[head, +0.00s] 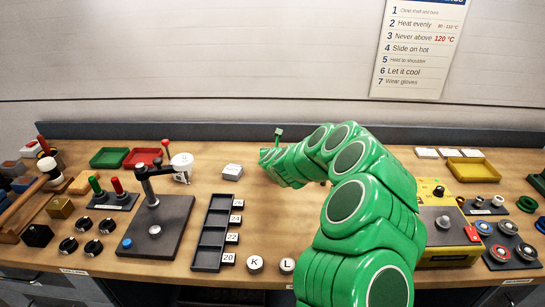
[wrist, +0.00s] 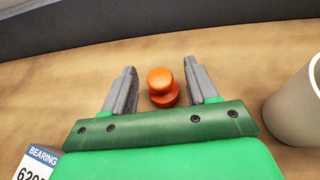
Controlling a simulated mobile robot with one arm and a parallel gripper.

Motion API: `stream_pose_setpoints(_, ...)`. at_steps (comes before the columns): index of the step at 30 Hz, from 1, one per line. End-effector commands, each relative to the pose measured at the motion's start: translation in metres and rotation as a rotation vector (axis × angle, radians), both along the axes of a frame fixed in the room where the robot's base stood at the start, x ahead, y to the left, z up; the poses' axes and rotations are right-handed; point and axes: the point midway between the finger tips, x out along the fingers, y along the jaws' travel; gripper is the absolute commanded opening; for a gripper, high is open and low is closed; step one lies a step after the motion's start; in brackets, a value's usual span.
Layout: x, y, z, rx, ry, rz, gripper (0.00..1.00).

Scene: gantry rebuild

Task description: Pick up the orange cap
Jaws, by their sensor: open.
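The orange cap (wrist: 161,86) stands on the wooden bench in the wrist view, with a rounded top above a wider base. My gripper (wrist: 159,67) is open, with one grey finger on each side of the cap. Gaps show between the cap and both fingers, so it is not gripped. In the head view my green arm reaches toward the back of the bench, and the cap cannot be seen there.
A pale cylinder (wrist: 296,108) stands close on the right in the wrist view, and a bearing label (wrist: 37,162) shows at lower left. The dark back ledge (wrist: 110,18) lies beyond. In the head view, a white box (head: 232,171) and slotted black tray (head: 211,235) stand left of my arm.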

Motion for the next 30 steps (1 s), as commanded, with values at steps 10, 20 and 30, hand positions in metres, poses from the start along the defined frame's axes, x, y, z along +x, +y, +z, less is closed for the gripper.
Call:
stream_pose_setpoints(10,0.02,0.002,-0.009,-0.002,0.0,0.001,0.58)
stream_pose_setpoints(20,0.021,0.002,-0.009,0.0,0.001,0.002,0.57)
stream_pose_setpoints(30,0.021,0.002,-0.01,0.0,0.002,0.002,0.04)
